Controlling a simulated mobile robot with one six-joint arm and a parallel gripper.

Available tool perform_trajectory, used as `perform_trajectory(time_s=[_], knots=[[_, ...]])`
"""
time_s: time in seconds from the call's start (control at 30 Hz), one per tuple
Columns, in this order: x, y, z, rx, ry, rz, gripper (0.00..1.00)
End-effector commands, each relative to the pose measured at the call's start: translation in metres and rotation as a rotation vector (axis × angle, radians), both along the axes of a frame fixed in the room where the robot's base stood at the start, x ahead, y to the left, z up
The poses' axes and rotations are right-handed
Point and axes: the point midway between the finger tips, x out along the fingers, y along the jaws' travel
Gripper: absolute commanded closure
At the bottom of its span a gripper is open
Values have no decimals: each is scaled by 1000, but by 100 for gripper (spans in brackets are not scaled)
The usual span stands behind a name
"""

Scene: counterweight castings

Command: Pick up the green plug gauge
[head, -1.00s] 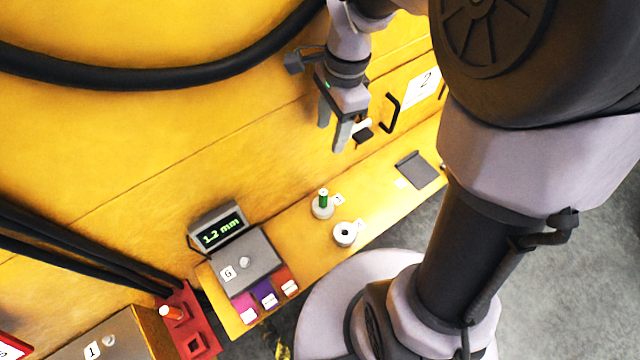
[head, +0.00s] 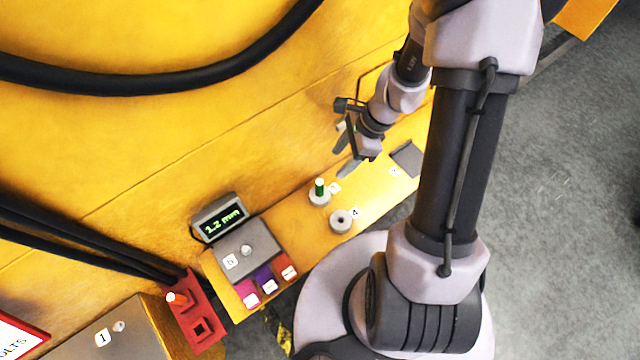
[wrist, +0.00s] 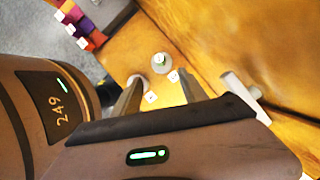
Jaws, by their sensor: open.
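The green plug gauge (head: 320,187) stands upright in a round pale holder (head: 319,200) on the yellow ledge in the head view. In the wrist view a small green-topped piece on the round holder (wrist: 160,60) shows beyond my fingertips. My gripper (head: 347,150) is open and empty, above the ledge and to the upper right of the gauge, apart from it. Both fingers also show in the wrist view (wrist: 160,88).
A second round holder (head: 341,220) with a dark hole stands close to the gauge. A grey box with a 1.2 mm display (head: 219,218), coloured blocks (head: 267,286) and a red holder (head: 192,318) lie to the left. A dark plate (head: 407,158) lies to the right.

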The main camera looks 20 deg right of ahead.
Motion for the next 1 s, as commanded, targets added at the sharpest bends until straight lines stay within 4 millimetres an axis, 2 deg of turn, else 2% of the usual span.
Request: perform_trajectory(time_s=[0.03, 0.2, 0.43, 0.6, 0.7, 0.9, 1.0], knots=[[0, 7, -21, 2, 5, 3, 49], [4, 25, -66, 1, 3, 2, 49], [7, 37, -95, 0, 2, 3, 49], [8, 49, -128, 0, 2, 3, 49], [9, 53, -135, 0, 0, 2, 49], [10, 53, -134, 0, -1, 2, 49], [10, 53, -134, 0, -1, 2, 67]])
